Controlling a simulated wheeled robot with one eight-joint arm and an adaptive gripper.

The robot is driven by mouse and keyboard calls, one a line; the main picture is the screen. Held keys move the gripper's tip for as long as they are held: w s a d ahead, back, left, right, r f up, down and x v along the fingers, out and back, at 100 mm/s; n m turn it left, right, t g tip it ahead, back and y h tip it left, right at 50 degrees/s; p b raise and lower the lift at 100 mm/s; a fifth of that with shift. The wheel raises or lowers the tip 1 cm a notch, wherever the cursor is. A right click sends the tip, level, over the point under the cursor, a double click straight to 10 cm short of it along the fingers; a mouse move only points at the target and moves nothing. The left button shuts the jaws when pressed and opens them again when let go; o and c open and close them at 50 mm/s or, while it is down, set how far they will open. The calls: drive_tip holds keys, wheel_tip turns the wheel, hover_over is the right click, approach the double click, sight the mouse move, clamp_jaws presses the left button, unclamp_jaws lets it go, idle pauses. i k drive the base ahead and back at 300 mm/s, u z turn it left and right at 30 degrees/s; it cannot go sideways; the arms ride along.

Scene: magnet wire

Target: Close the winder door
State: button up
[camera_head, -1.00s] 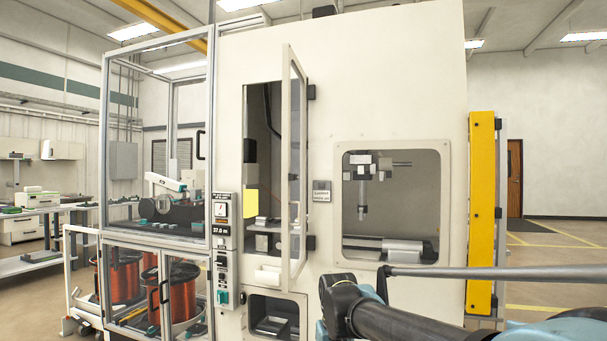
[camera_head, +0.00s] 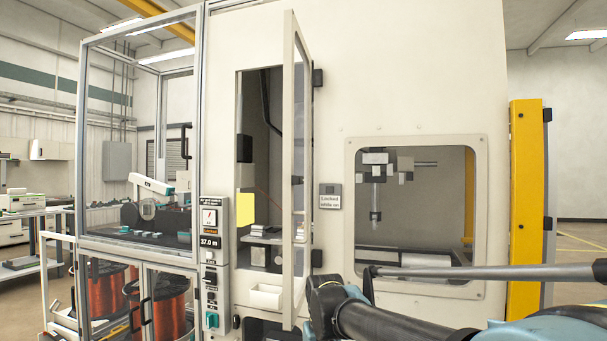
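The winder door (camera_head: 298,180) is a tall, narrow, cream-framed door with a window. It stands open, swung out toward me, with its hinges on the right side of the opening. Behind it the winder's tall compartment (camera_head: 262,120) is exposed, with a yellow panel at its left edge and small parts on a shelf. My arm reaches in from the lower right, and its dark end is near the door's bottom right corner. My gripper's fingers cannot be made out, and I cannot tell whether the arm touches the door.
A control panel (camera_head: 211,265) with a display is left of the opening. A glazed cabinet (camera_head: 139,246) with copper wire spools stands further left. A windowed bay (camera_head: 420,215) is to the right, and a yellow post (camera_head: 526,190) beyond it. A white tray (camera_head: 266,297) sits below the compartment.

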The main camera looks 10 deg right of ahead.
sight(292, 305)
drive_tip(key=u, duration=0.3)
drive_tip(key=k, duration=1.05)
drive_tip(key=z, duration=0.1)
